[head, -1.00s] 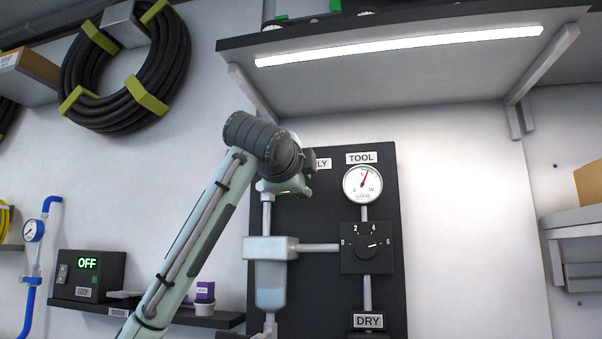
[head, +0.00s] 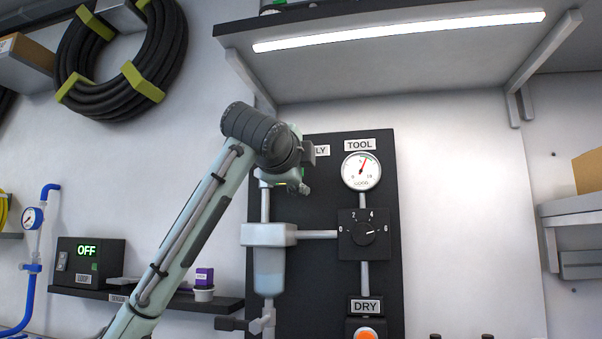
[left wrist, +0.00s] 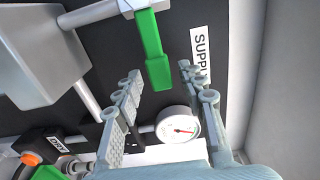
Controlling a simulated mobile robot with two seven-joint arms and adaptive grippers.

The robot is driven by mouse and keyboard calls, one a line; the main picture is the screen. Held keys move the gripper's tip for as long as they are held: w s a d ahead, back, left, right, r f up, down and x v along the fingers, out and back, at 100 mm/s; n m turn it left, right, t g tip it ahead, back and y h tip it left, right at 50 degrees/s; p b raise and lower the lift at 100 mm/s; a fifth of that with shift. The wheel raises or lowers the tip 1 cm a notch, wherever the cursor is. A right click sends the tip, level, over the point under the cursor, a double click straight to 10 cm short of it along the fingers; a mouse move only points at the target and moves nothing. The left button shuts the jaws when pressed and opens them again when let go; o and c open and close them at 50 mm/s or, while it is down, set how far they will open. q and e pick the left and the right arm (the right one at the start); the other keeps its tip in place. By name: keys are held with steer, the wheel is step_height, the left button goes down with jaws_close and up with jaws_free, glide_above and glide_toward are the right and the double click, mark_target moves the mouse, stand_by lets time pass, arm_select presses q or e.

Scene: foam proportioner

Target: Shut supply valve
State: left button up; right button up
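The supply valve's green handle (left wrist: 152,55) shows in the left wrist view, next to the SUPPLY label (left wrist: 201,52). It sits on a grey pipe. My left gripper (left wrist: 160,72) is open, and the handle's free end reaches between its two fingertips, with gaps visible on both sides. In the head view, my left gripper (head: 292,182) is at the upper left of the black panel (head: 320,210). My wrist hides the valve and part of its label there. My right gripper is not in view.
The panel carries a TOOL gauge (head: 361,171), a dial (head: 364,234), a cloudy bowl (head: 269,270), and a DRY label (head: 366,306) above an orange button (head: 366,333). A lit shelf (head: 400,60) overhangs it. An OFF box (head: 90,262) stands at left.

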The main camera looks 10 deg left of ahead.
arm_select(q)
steer(key=shift+s+r, duration=0.1)
steer(key=shift+s, duration=0.1)
steer(key=s, duration=1.1)
steer(key=shift+s+a, duration=0.25)
steer(key=shift+s, duration=0.1)
